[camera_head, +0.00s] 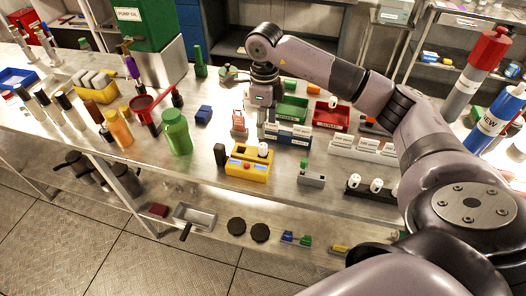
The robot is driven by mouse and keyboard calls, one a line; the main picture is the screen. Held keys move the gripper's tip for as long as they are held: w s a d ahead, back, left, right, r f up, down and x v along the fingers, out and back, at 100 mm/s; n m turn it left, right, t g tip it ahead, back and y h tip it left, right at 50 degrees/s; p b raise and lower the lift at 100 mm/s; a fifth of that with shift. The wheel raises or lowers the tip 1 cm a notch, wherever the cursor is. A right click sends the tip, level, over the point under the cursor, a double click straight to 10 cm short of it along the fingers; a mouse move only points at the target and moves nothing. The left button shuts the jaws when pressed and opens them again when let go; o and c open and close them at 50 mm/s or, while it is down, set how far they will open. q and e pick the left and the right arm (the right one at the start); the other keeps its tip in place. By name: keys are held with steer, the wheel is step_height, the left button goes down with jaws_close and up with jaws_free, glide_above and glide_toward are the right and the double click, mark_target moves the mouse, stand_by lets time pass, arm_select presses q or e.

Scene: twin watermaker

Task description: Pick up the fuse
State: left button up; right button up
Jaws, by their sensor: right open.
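No part in the camera_head view can be told for certain as the fuse. A small white cylinder (263,149) stands in the yellow block (247,168) at mid-table. More white cylinders (376,185) stand in a black holder (372,193) at the front right. My right gripper (263,122) points down over the middle of the table, behind the yellow block. It is open; its fingers are small and partly lost among the things around them. A small red-topped piece (239,121) is just left of it. My left gripper is out of view.
Labelled bins, one green (291,108) and one red (330,116), lie right of my gripper. A green bottle (176,132) and several other bottles stand to the left. Grey blocks (312,178) are near the front edge. A lower shelf holds a metal tray (196,216).

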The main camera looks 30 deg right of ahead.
mark_target(263, 145)
step_height(263, 145, down, 4)
steer(key=shift+f+p, duration=0.1)
steer(key=shift+p, duration=0.35)
steer(key=shift+a+f+p, duration=0.1)
steer(key=shift+f+p, duration=0.15)
steer(key=shift+p, duration=0.05)
step_height(263, 145, down, 4)
steer(key=shift+a+f+p, duration=0.1)
steer(key=shift+f+p, duration=0.1)
steer(key=shift+p, duration=0.85)
steer(key=shift+f, duration=0.2)
jaws_close()
